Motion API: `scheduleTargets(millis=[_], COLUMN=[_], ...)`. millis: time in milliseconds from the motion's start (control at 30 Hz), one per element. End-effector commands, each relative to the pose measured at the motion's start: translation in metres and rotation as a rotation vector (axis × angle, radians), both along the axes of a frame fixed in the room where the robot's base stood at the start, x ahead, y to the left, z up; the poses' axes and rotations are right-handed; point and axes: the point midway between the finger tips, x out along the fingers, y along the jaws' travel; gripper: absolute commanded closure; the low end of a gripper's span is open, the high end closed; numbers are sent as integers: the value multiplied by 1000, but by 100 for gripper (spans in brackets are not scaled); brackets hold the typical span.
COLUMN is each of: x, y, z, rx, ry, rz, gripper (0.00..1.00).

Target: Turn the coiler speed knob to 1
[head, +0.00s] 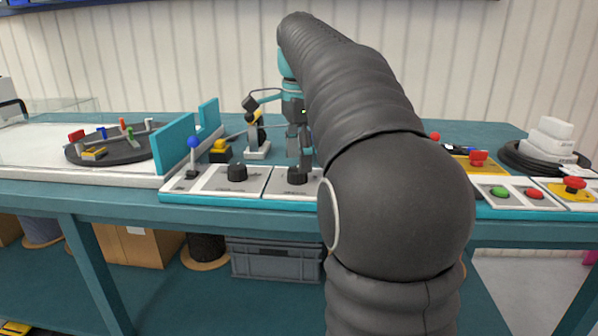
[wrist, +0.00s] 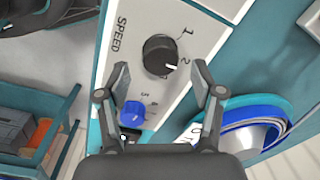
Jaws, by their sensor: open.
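A black round knob (wrist: 158,52) with a white pointer mark sits on a pale panel marked SPEED in the wrist view. Its mark points to the printed 2; the 1 is a little further up. My gripper (wrist: 160,65) is open, its fingertips left and right of the knob in the picture; I cannot tell whether they touch it. In the head view my gripper (head: 304,150) points down over the right one of two black knobs (head: 297,175). The other black knob (head: 237,172) stands to its left. My arm hides the panel further right.
A blue control (wrist: 132,114) with small lettering sits near the left finger. A blue-topped lever (head: 193,145) and a yellow-and-black part (head: 220,151) stand left of the knobs. Green (head: 499,192) and red buttons are at the right. A turntable (head: 110,146) holds several small parts.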

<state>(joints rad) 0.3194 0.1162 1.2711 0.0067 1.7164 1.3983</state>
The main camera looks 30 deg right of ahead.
Motion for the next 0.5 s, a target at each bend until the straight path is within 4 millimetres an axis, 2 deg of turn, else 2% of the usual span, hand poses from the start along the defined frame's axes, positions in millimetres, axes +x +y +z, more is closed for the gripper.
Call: scheduleTargets(millis=[33, 200, 500], x=[0, 0, 1], y=[0, 0, 0], z=[-8, -22, -26], rx=[0, 0, 0], ry=[2, 0, 0], rz=[0, 0, 0], gripper=[33, 33, 33])
